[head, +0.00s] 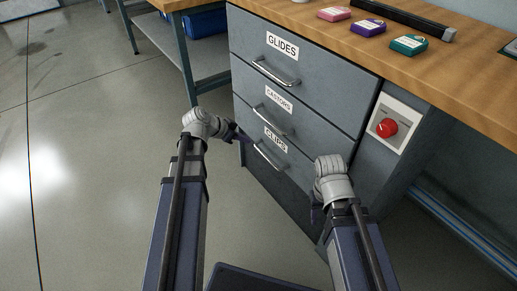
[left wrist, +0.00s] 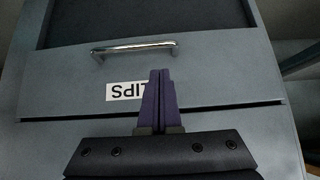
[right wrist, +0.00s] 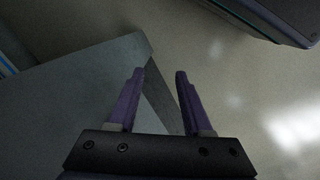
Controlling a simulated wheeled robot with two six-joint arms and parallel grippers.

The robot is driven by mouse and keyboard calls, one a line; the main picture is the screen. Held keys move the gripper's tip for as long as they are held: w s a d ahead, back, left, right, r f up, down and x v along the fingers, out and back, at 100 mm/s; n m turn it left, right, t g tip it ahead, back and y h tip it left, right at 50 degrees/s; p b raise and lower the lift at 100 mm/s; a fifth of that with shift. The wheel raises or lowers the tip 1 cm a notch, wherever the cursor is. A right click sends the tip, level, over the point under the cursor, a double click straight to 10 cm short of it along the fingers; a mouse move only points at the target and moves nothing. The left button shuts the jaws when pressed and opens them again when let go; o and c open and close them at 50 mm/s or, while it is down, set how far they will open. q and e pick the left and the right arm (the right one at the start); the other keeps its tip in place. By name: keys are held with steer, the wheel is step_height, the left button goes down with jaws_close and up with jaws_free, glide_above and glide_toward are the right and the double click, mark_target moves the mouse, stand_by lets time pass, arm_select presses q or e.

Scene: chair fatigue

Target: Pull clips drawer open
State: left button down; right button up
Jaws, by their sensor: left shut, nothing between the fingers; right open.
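The clips drawer (head: 293,178) is the lowest labelled drawer of the grey cabinet and looks closed. Its CLIPS label (head: 275,139) and bar handle (head: 268,158) show in the head view. In the left wrist view the handle (left wrist: 133,47) and the partly covered label (left wrist: 125,91) appear upside down. My left gripper (head: 243,138) is shut and empty, in front of the drawer face near the label, apart from the handle in the picture. My right gripper (right wrist: 160,73) is open and empty beside a grey cabinet edge (right wrist: 134,50); its fingers are mostly hidden in the head view.
The GLIDES drawer (head: 310,77) and CASTORS drawer (head: 300,112) are above, with bar handles. A red button (head: 386,128) sits on the right panel. The wooden worktop (head: 345,38) holds small coloured boxes. Clear floor (head: 90,150) lies to the left.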

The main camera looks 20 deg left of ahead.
arm_select(q)
steer(key=b, duration=0.6)
glide_toward(267, 148)
steer(key=x, duration=0.3)
steer(key=shift+b+x, duration=0.65)
steer(key=shift+x, duration=0.2)
arm_select(e)
step_height(267, 148, down, 7)
steer(key=shift+f, duration=0.15)
